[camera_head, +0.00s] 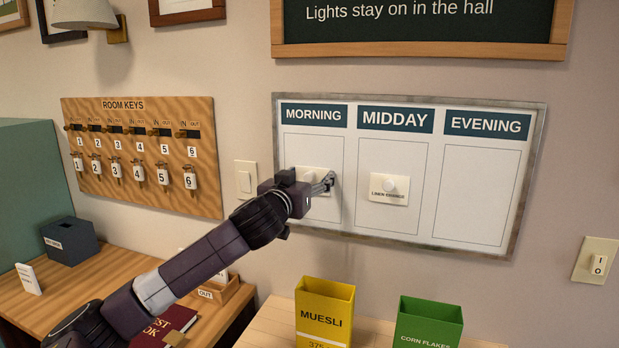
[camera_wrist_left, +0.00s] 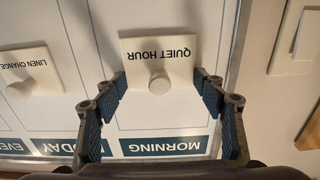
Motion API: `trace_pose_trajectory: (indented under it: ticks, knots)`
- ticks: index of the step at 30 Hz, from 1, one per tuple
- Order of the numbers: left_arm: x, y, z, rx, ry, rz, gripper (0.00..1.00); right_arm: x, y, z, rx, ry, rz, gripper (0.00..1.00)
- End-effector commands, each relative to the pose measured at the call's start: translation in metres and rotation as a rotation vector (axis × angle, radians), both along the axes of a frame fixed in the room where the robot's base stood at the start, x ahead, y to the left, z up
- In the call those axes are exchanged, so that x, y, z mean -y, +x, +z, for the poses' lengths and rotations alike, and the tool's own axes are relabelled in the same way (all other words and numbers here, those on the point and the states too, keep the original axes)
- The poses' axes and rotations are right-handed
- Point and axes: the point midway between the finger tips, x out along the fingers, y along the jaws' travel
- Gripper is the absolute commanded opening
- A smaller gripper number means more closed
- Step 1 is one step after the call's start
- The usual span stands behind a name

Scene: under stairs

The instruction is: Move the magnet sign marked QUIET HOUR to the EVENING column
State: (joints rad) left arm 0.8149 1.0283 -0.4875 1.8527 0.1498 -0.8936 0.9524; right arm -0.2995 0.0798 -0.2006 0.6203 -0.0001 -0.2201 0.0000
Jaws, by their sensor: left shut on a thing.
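The cream QUIET HOUR sign (camera_wrist_left: 150,47) sits in the MORNING column (camera_head: 313,150) of the board (camera_head: 421,240), with a round knob on its face. It appears upside down in the left wrist view. My left gripper (camera_head: 327,182) is shut on the sign, with one finger at each side of it, and partly hides it in the head view. I cannot tell whether the sign still touches the board. The EVENING column (camera_head: 482,195) at the right is empty. My right gripper is not in view.
A LINEN CHANGE sign (camera_head: 389,195) with a knob is in the MIDDAY column (camera_head: 392,155). A yellow MUESLI box (camera_head: 324,315) and a green CORN FLAKES box (camera_head: 428,322) stand below the board. A key rack (camera_head: 140,150) hangs left, a light switch (camera_head: 595,260) right.

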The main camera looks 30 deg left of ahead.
Motion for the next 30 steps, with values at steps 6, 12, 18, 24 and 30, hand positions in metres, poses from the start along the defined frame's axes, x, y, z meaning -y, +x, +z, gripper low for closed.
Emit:
trace_pose_trajectory:
  ticks: [6, 12, 18, 24, 30]
  knots:
    - [0.001, -0.009, 0.000, 0.001, 0.000, 0.001, 0.21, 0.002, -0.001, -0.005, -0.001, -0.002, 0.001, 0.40]
    - [0.004, -0.017, -0.001, 0.001, 0.000, -0.001, 0.21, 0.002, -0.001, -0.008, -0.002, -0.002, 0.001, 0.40]
    - [0.006, -0.025, -0.001, 0.000, 0.000, 0.000, 0.21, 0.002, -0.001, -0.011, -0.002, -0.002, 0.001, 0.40]
    - [0.008, -0.032, 0.000, 0.001, 0.000, 0.000, 0.21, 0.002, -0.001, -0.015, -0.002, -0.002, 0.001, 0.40]
    - [0.010, -0.040, -0.001, 0.001, 0.000, -0.001, 0.21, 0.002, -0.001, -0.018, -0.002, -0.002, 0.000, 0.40]
